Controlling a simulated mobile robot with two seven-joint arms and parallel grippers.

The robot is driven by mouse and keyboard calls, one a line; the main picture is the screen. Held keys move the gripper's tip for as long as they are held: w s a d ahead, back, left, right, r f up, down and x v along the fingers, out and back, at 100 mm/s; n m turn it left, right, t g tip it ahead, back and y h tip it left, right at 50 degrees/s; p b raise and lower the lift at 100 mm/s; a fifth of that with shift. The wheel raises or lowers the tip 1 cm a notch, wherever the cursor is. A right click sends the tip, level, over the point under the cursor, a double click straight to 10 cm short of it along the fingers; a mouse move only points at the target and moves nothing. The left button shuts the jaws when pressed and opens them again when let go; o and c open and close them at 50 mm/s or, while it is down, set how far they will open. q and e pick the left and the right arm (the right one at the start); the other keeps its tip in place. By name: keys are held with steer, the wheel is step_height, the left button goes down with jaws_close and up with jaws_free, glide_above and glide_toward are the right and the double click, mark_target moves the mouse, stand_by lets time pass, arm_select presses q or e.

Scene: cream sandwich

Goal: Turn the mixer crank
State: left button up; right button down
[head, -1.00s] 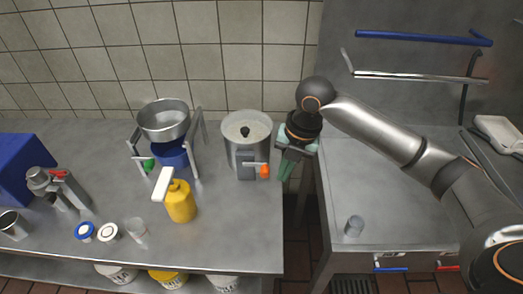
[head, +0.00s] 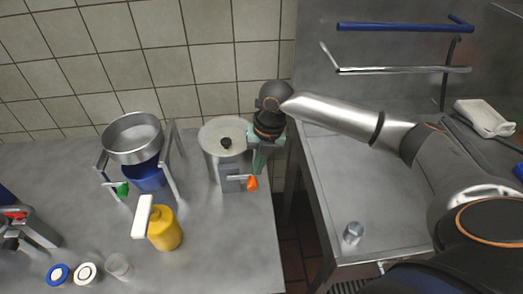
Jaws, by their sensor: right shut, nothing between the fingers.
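The mixer (head: 211,160) is a grey metal drum with a pale lid and a black knob on top, near the back wall. Its crank has an orange handle (head: 252,184) low on the front right side, beside a grey box. My right gripper (head: 257,172), with green fingers, points down at the mixer's right side. Its fingers are shut and empty, just above and behind the orange handle. I cannot tell whether they touch it. My left gripper is not in view.
A metal bowl on a stand (head: 134,138) and a yellow bottle (head: 165,232) stand left of the mixer. Small round lids (head: 87,272) lie at the front left. A gap separates this counter from the sink counter (head: 375,215), which holds a small metal cup (head: 353,233).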

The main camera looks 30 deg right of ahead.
mark_target(253, 182)
steer(key=shift+w+a+f, duration=0.1)
steer(key=shift+a+f, duration=0.05)
steer(key=shift+f, duration=0.8)
steer(key=shift+w+a+f, duration=0.1)
steer(key=shift+a+f, duration=0.05)
steer(key=shift+f, duration=0.75)
